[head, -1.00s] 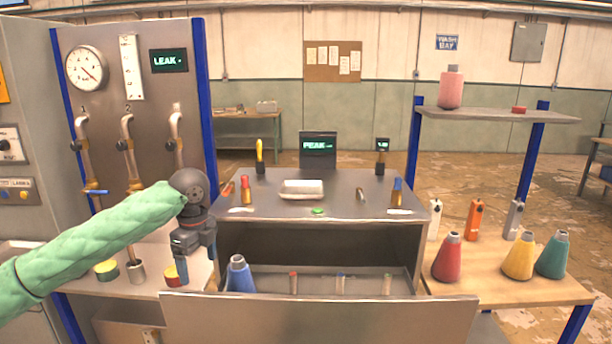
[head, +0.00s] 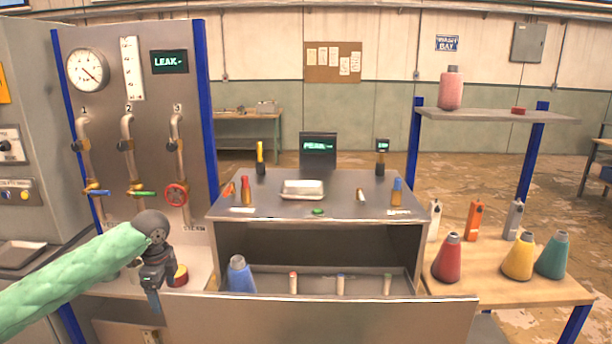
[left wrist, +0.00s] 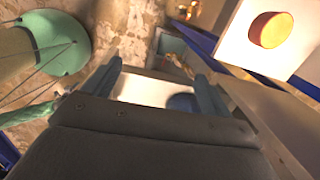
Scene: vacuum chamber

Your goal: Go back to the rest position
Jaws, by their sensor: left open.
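My left gripper (head: 153,302) hangs low at the left, pointing down in front of the left bench edge, with my green-sleeved arm behind it. In the left wrist view its two fingers (left wrist: 155,85) are apart with nothing between them. A round red-and-yellow piece (head: 180,276) sits on the bench just right of the gripper; it also shows in the left wrist view (left wrist: 271,30). My right gripper is in neither view.
The valve panel (head: 150,70) stands behind my left arm, with blue, green and red handles. The steel chamber (head: 320,235) with an open front is at the centre, a blue cone (head: 239,275) inside. The right bench (head: 500,286) holds cones.

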